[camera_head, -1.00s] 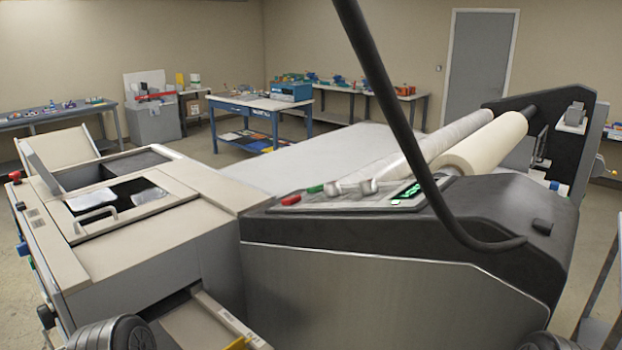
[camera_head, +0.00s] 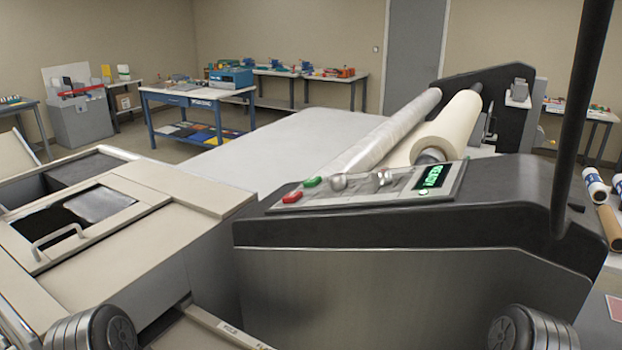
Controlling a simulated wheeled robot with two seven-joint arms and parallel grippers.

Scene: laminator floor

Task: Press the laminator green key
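The laminator (camera_head: 400,240) stands right in front of me, with a dark top and a grey metal side. Its sloped control panel (camera_head: 400,195) faces up. The green key (camera_head: 312,182) is at the panel's left end, just behind the red key (camera_head: 291,197). Two silver knobs (camera_head: 338,181) sit to the right of the keys, then a lit green display (camera_head: 434,176) with a small green light below it. Nothing covers the green key. Neither gripper is in view; only rounded parts of my arms show at the bottom left and bottom right corners.
A dark post (camera_head: 582,110) rises at the laminator's right end. Rolls (camera_head: 610,225) lie at the far right. A blue workbench (camera_head: 183,95) stands behind. The air above the panel is clear.

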